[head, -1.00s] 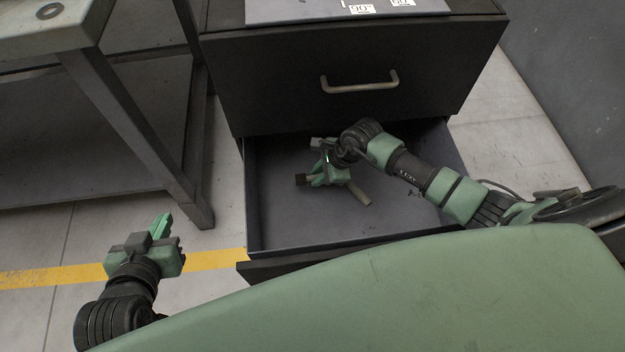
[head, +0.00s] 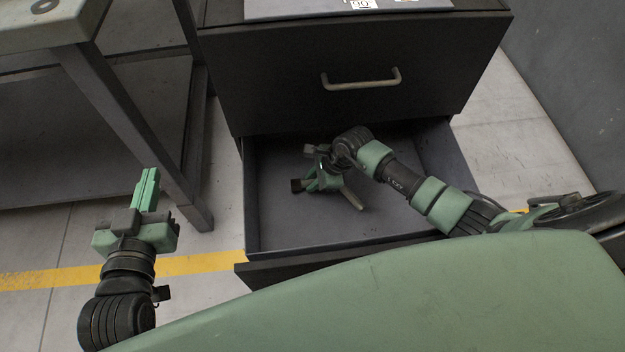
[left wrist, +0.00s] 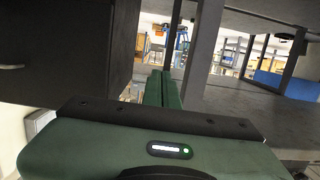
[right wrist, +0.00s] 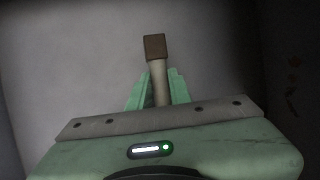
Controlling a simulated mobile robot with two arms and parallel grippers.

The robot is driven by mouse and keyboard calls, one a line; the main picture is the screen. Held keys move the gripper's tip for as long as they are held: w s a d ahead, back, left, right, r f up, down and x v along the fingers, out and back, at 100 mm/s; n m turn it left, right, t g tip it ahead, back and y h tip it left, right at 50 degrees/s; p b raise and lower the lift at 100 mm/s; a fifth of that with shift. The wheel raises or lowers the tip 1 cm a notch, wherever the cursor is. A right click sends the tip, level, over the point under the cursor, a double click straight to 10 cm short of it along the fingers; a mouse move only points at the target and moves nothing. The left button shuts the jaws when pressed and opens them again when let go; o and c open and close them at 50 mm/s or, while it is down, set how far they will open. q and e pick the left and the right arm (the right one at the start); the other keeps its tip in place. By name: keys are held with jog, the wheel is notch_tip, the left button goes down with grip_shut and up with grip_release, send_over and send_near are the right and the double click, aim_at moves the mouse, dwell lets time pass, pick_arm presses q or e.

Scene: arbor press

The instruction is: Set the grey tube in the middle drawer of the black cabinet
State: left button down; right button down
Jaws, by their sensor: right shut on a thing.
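The black cabinet (head: 290,82) stands ahead, with an open drawer (head: 290,228) below a closed drawer front with a handle. My right gripper (head: 318,182) is inside the open drawer's outline, shut on the grey tube (head: 353,198). In the right wrist view the tube (right wrist: 158,84) lies between the fingers (right wrist: 158,88) and its brown end block (right wrist: 155,46) sticks out past them. The drawer's grey surface is behind it; I cannot tell whether the tube touches the floor. My left gripper (head: 147,186) is shut and empty, left of the drawer; its fingers (left wrist: 163,90) meet.
A grey metal table (head: 125,110) with a lower shelf stands at left, close to my left gripper. A dark panel (head: 570,90) stands at right. A grey plate (head: 300,9) lies on the cabinet top. The drawer around the tube looks empty.

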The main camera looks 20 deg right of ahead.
aim_at(312, 181)
pick_arm(q)
jog(key=shift+w+d+r+t+h+b, duration=0.15)
jog(key=shift+r+t, duration=0.25)
jog(key=shift+r, duration=0.3)
jog(key=shift+w+d+r+t+h+b, duration=0.1)
jog(key=shift+r+t, duration=0.3)
jog(key=shift+r, duration=0.25)
jog(key=shift+w+d+r+t+h+b, duration=0.15)
jog(key=shift+r+t, duration=0.25)
jog(key=shift+r, duration=0.3)
pick_arm(e)
jog(key=shift+f, duration=0.55)
pick_arm(q)
jog(key=shift+r, duration=0.15)
pick_arm(e)
jog(key=c, duration=1.3)
grip_release()
